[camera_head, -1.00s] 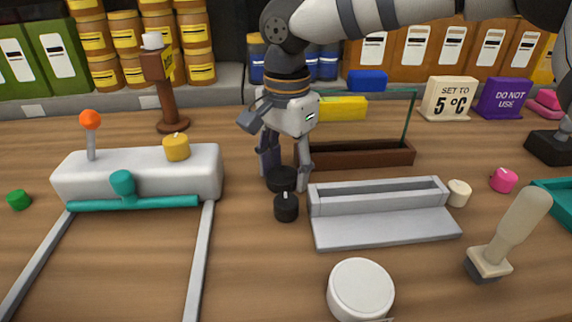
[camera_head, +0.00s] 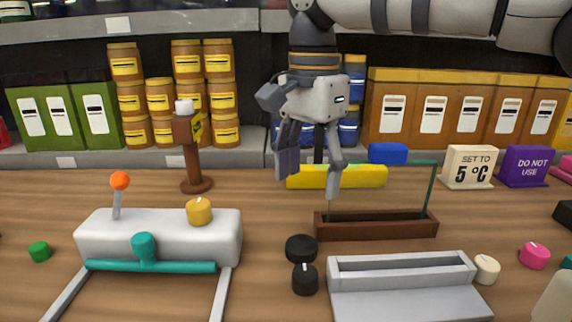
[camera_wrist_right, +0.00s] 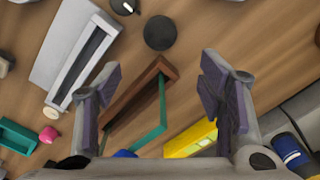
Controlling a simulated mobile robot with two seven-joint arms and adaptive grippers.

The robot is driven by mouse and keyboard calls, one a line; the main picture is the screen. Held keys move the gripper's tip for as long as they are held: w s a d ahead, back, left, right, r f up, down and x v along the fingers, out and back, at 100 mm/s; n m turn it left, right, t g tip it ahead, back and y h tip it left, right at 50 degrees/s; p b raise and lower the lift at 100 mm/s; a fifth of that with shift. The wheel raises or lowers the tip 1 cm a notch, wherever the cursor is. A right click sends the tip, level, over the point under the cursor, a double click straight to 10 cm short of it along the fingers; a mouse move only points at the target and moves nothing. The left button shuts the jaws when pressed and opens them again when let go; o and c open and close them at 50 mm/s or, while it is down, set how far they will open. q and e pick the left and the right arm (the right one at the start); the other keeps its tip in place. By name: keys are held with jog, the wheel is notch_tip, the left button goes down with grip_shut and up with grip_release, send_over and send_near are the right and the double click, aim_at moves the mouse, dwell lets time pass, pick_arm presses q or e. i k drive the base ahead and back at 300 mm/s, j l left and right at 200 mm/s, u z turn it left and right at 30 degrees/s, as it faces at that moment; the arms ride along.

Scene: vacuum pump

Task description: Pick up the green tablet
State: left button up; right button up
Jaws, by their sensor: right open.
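A small green round tablet-like piece (camera_head: 39,251) lies on the wooden table at the far left of the head view, left of the white block. It does not show in the right wrist view. My right gripper (camera_head: 309,178) is open and empty, raised above the table near the yellow block and the brown tray, far to the right of the green piece. In the right wrist view its two fingers (camera_wrist_right: 160,78) stand wide apart with nothing between them. My left gripper is not in view.
A white block (camera_head: 105,240) with an orange-topped lever and teal bar stands right of the green piece. Black round pieces (camera_head: 301,248), a brown tray (camera_head: 375,230) with a green frame and a grey holder (camera_head: 405,305) lie centre and right. Shelves line the back.

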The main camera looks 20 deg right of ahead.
aim_at(41, 251)
jog(key=k, duration=1.5)
